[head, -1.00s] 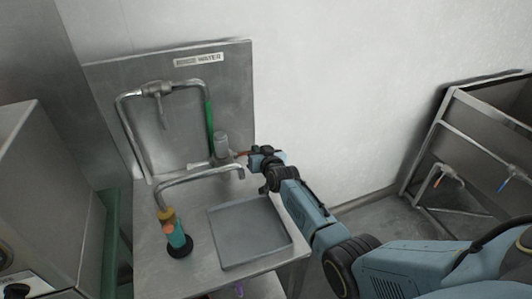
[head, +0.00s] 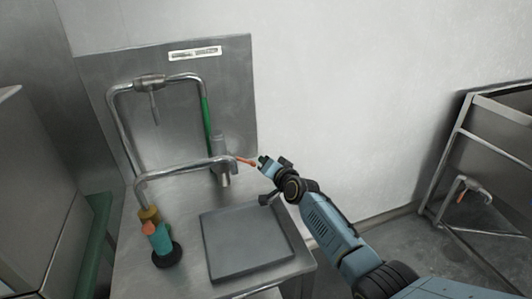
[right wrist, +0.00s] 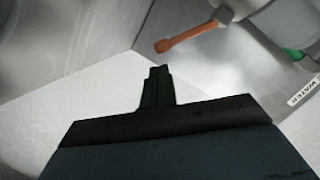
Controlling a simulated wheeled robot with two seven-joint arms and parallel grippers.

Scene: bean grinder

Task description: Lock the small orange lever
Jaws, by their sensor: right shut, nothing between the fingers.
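The small orange lever (head: 246,161) sticks out to the right from the grey metal valve (head: 219,152) below the green tube. In the right wrist view the orange lever (right wrist: 190,38) lies above and to the right of my fingertips, with its handle end toward the left. My right gripper (head: 264,162) is shut and empty, just right of the lever's free end. In the right wrist view my shut fingers (right wrist: 156,85) show a visible gap to the lever. Whether they touch anything is not clear in the head view. My left gripper is not in view.
A grey square tray (head: 246,242) lies on the metal counter, beside a teal and orange bottle-like object (head: 160,240). A white wall (head: 350,110) stands behind my right arm.

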